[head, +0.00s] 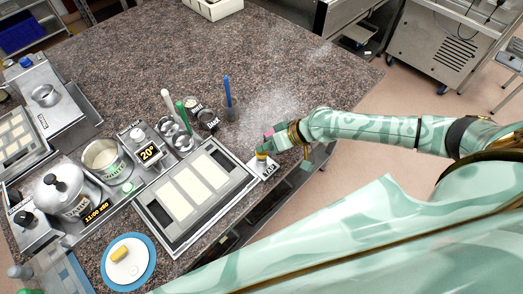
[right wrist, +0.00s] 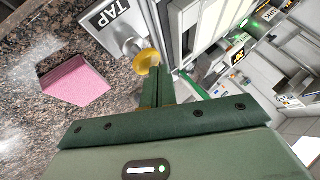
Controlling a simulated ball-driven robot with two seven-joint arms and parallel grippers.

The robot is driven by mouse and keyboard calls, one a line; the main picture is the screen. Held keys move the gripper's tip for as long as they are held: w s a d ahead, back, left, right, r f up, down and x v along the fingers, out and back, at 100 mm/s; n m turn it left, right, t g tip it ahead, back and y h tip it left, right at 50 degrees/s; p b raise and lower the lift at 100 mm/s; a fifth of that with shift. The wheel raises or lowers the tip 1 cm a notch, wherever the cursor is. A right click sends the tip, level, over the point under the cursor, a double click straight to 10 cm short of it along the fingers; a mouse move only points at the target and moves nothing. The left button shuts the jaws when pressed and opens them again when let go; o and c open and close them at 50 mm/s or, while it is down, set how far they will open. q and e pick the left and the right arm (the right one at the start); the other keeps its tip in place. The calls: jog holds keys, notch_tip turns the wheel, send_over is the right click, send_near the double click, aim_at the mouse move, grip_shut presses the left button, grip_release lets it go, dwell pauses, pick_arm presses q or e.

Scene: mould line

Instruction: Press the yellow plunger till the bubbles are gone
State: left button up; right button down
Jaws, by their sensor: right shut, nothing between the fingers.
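The yellow plunger (head: 262,155) stands on a small metal block labelled TAP (head: 263,167), at the right end of the mould tray. It also shows as a round yellow knob in the right wrist view (right wrist: 146,61). My right gripper (head: 268,147) is shut and empty, its fingertips right at the plunger; I cannot tell whether they touch it. The grey mould tray (head: 150,222) holds three pale cream bars (head: 193,186). Bubbles are too small to make out. My left gripper is not in view.
A pink block (right wrist: 76,84) lies on the speckled counter beside the plunger. Left of the tray stand a lidded pot (head: 62,194), an open pot (head: 103,156) and a 20° display (head: 149,153). A blue-rimmed plate (head: 128,277) is in front. The counter's back is mostly clear.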

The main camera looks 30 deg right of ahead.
aim_at(266, 153)
jog(key=shift+s+f+b, duration=0.1)
jog(key=shift+f+b, duration=0.4)
jog(key=shift+f, duration=0.25)
jog(key=shift+r, duration=0.15)
dwell(0.5)
jog(key=shift+r+p, duration=1.25)
jog(key=shift+p, duration=0.05)
jog(key=shift+r, duration=0.1)
notch_tip(266, 153, up, 5)
jog(key=p, duration=0.5)
